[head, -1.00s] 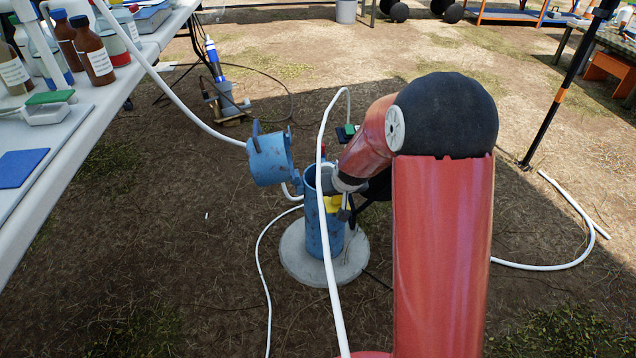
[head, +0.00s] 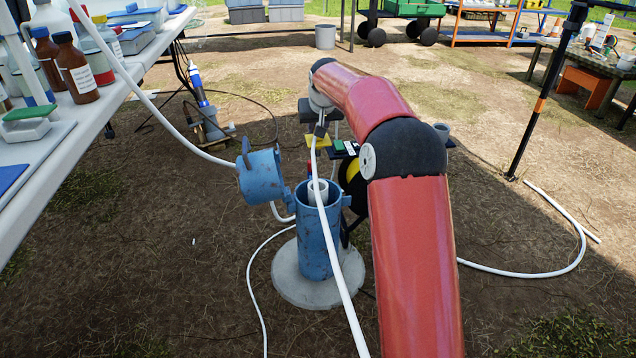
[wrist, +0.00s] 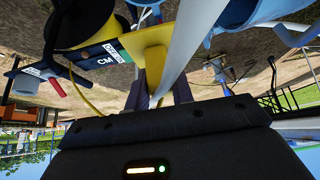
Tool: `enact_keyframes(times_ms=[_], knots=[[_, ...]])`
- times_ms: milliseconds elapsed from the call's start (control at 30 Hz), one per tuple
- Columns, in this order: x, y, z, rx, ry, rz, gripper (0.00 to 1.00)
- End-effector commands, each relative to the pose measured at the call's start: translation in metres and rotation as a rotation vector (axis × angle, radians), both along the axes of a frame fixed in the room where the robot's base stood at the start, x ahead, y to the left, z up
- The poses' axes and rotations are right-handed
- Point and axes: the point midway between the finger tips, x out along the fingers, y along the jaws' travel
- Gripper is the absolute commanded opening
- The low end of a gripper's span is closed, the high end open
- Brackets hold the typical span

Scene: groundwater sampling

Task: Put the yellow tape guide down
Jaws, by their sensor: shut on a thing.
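My gripper (head: 320,130) is shut on the yellow tape guide (head: 317,142) and holds it in the air above and behind the blue well casing (head: 318,235). In the wrist view the guide (wrist: 148,48) stands between my fingers (wrist: 160,92), partly hidden by a white tube. The casing is open, with a white inner pipe (head: 318,190) in its mouth and its blue lid (head: 261,175) swung to the left. A reel of yellow tape (head: 354,178) is behind the casing, partly hidden by my arm; it also shows in the wrist view (wrist: 82,20).
A white tube (head: 332,250) runs close in front of the casing. A white table (head: 100,105) with bottles is at left. A blue-and-white device (head: 203,110) stands behind. A black pole (head: 540,100) is at right. Bare ground lies around the round concrete pad (head: 290,275).

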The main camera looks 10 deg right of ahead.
Motion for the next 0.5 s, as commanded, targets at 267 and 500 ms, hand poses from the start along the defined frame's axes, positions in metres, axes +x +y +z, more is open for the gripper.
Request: enact_keyframes(times_ms=[267,500], knots=[[-0.001,0.0,-0.078,0.0,0.002,0.001,0.0],[0.0,0.0,-0.109,0.001,-0.002,0.0,0.0]])
